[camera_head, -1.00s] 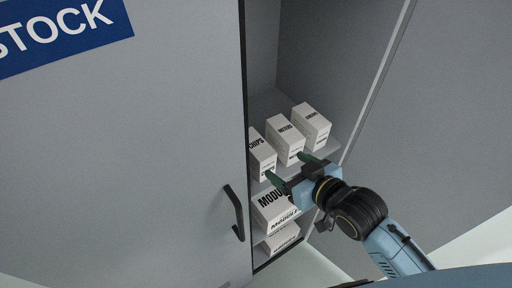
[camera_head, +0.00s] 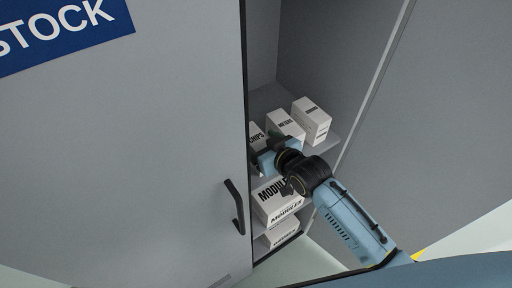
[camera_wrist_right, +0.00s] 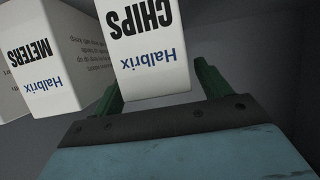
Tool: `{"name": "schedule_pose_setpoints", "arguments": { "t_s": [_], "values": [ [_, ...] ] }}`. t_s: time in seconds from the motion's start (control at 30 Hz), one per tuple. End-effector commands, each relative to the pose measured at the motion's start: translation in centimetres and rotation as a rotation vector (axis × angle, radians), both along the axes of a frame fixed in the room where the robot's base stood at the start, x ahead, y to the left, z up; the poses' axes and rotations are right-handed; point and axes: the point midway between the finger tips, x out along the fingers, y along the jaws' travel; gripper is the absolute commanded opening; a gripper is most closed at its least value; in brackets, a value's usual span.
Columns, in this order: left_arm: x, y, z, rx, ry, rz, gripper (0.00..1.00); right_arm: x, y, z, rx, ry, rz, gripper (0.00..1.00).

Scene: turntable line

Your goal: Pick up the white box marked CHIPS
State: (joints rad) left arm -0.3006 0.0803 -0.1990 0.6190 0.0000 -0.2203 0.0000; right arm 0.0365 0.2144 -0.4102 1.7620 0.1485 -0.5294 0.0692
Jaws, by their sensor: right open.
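The white box marked CHIPS (camera_head: 256,135) stands on the cabinet shelf, partly hidden by the door edge and my right gripper. In the right wrist view the CHIPS box (camera_wrist_right: 146,50) appears upside down, between the two green fingers. My right gripper (camera_wrist_right: 160,88) is open, with one finger to each side of the box's lower part. I cannot tell whether the fingers touch it. In the head view the right gripper (camera_head: 262,158) is at the shelf front, its fingertips hidden. My left gripper is not in view.
A white METERS box (camera_head: 286,125) stands close beside the CHIPS box, with another white box (camera_head: 312,120) to its right. MODULES boxes (camera_head: 276,202) sit below. The grey door (camera_head: 150,150) with a black handle (camera_head: 235,207) borders the opening on the left.

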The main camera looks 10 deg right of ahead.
Motion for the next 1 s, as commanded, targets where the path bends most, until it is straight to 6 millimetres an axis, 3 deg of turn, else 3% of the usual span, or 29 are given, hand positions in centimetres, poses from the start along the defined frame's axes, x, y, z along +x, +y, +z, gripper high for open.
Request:
{"name": "schedule_pose_setpoints", "arguments": {
  "t_s": [0.37,0.8,1.0],
  "values": [
    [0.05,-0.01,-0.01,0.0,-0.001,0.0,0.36,0.76,0.38,-0.37,0.0,0.0,0.001,0.76],
    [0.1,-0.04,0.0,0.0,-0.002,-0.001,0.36,0.73,0.36,-0.38,0.0,0.0,0.001,0.19],
    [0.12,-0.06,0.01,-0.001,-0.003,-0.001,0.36,0.79,0.37,-0.22,0.001,-0.004,0.001,0.17]
  ]
}}
